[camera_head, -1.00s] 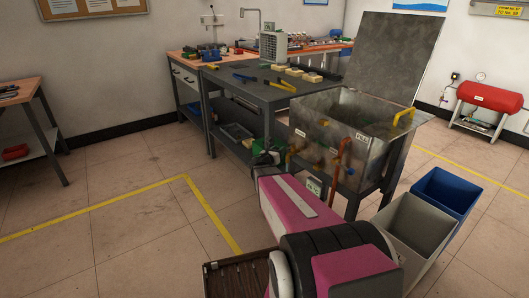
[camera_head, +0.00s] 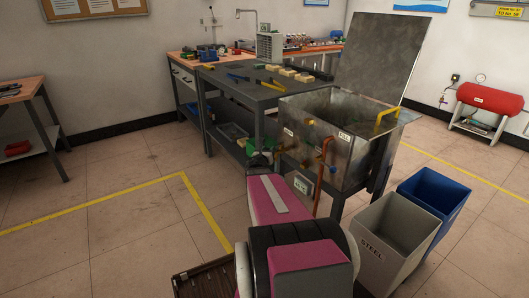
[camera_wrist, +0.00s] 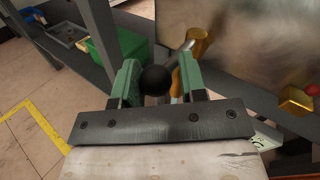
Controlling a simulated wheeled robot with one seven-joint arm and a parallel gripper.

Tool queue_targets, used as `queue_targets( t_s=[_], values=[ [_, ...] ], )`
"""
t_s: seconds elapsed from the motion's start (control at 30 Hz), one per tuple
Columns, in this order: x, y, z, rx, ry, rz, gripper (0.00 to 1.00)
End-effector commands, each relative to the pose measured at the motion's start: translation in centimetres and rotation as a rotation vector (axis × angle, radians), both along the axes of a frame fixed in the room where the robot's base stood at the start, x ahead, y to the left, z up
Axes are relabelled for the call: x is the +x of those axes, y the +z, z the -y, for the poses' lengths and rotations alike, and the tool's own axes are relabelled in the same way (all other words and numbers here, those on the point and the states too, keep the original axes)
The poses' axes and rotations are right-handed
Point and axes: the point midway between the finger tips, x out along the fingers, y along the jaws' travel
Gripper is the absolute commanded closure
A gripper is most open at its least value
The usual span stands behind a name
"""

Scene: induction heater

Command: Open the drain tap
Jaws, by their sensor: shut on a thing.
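The drain tap shows in the wrist view as a brass body (camera_wrist: 198,42) with a grey lever that ends in a black ball knob (camera_wrist: 154,80). My gripper (camera_wrist: 158,76) has its green fingers on either side of the knob and is shut on it. In the head view my gripper (camera_head: 261,155) is low at the left front corner of the metal tank (camera_head: 356,158). The knob is too small to make out there.
A grey steel bin (camera_head: 392,240) and a blue bin (camera_head: 434,200) stand at the right. A dark workbench (camera_head: 255,90) holds tools. Floor at the left is clear.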

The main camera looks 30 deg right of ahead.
Motion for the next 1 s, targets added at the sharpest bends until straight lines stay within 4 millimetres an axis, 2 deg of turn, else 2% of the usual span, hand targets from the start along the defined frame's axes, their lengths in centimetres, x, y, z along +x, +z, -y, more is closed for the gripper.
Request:
queue_targets(
  t_s=[0.33, 0.37, 0.4, 0.43, 0.77, 1.0],
  values=[
    [0.3, 0.1, 0.3, -0.007, -0.002, 0.001, 1.0],
    [0.3, 0.1, 0.3, -0.007, -0.002, 0.001, 0.55],
    [0.3, 0.1, 0.3, -0.008, -0.003, 0.001, 0.42],
    [0.3, 0.1, 0.3, -0.007, -0.002, 0.001, 0.37],
    [-0.2, 0.1, -0.2, -0.003, -0.001, 0.0, 0.37],
    [-2.7, 0.1, -2.8, -0.002, 0.0, -0.001, 0.37]
  ],
)
